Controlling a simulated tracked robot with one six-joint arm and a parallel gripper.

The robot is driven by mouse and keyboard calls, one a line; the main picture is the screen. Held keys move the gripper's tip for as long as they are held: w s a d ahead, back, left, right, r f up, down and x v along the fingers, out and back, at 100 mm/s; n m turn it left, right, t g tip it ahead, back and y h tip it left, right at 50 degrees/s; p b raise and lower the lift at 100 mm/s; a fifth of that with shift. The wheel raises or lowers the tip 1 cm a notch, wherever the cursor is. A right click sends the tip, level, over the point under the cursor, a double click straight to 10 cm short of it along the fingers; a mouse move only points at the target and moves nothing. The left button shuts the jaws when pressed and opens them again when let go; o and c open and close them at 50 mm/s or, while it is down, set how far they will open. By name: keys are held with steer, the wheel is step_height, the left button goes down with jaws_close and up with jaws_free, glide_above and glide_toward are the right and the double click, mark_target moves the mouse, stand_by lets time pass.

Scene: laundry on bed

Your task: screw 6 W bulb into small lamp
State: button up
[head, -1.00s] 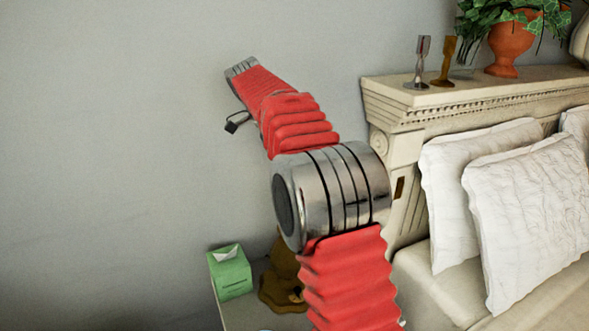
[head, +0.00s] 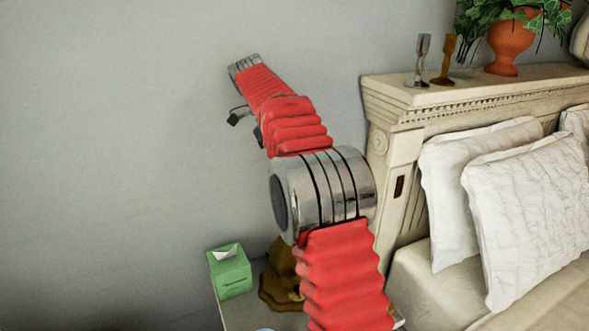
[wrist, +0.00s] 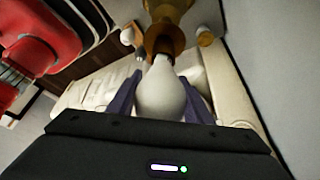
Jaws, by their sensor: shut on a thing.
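In the wrist view, a white bulb (wrist: 161,96) is between the two dark fingers of my gripper (wrist: 162,77), which is shut on it. The bulb's narrow dark base points at the brass lamp (wrist: 164,36) at the top of that view. The base end looks very close to the lamp's socket end; I cannot tell whether they touch. In the head view the brass lamp (head: 279,272) stands on the nightstand, with my arm hiding much of it. The bulb is not visible there. The wattage cannot be read.
A green tissue box (head: 230,272) stands left of the lamp on the nightstand (head: 236,317). The bed's headboard (head: 390,130) and white pillows (head: 520,215) are on the right. The grey wall (head: 110,150) is behind my arm.

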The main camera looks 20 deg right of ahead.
steer(key=shift+s+a+m+g+y, duration=0.1)
steer(key=shift+m+g+y, duration=0.15)
steer(key=shift+m, duration=0.6)
steer(key=shift+s+a+m+g+y, duration=0.1)
steer(key=shift+m+g+y, duration=0.15)
steer(key=shift+m, duration=0.6)
steer(key=o, duration=0.9)
steer(key=shift+w+d+n+t+h, duration=0.1)
steer(key=shift+n+t+h, duration=0.15)
steer(key=shift+n, duration=0.65)
steer(key=shift+w+d+n+t+h, duration=0.1)
steer(key=shift+n+t+h, duration=0.15)
steer(key=shift+n, duration=0.65)
